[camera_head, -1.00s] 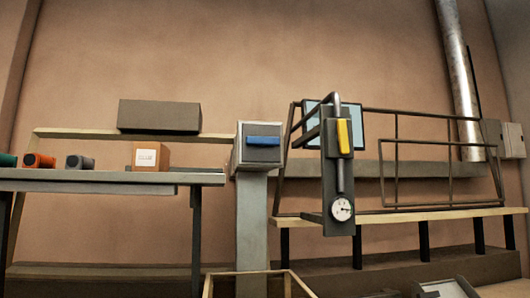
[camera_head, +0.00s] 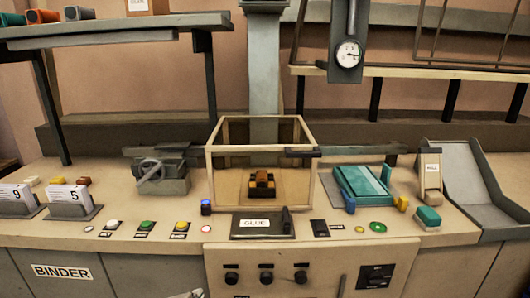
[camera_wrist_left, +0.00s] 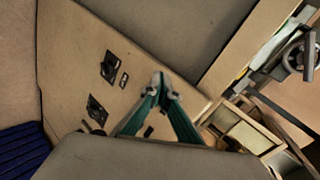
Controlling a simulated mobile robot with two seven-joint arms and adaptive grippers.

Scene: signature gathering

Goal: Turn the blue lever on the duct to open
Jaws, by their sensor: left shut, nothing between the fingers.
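The grey duct (camera_head: 265,65) rises behind the bench in the middle of the head view. Only the bottom of its box (camera_head: 264,6) shows at the top edge. The blue lever is above the picture and cannot be seen now. My left gripper (camera_wrist_left: 161,88) is shut and empty in the left wrist view, with teal fingers meeting at grey tips. Only a small grey part of it (camera_head: 190,294) shows at the bottom edge of the head view, low in front of the bench and far below the duct box. My right gripper is not in view.
A wood-framed clear case (camera_head: 213,165) stands on the bench before the duct. A raised shelf (camera_head: 120,25) is at left and a gauge panel (camera_head: 345,60) hangs at upper right. A grey vise-like device (camera_head: 165,178) and a teal book-like block (camera_head: 362,185) flank the case.

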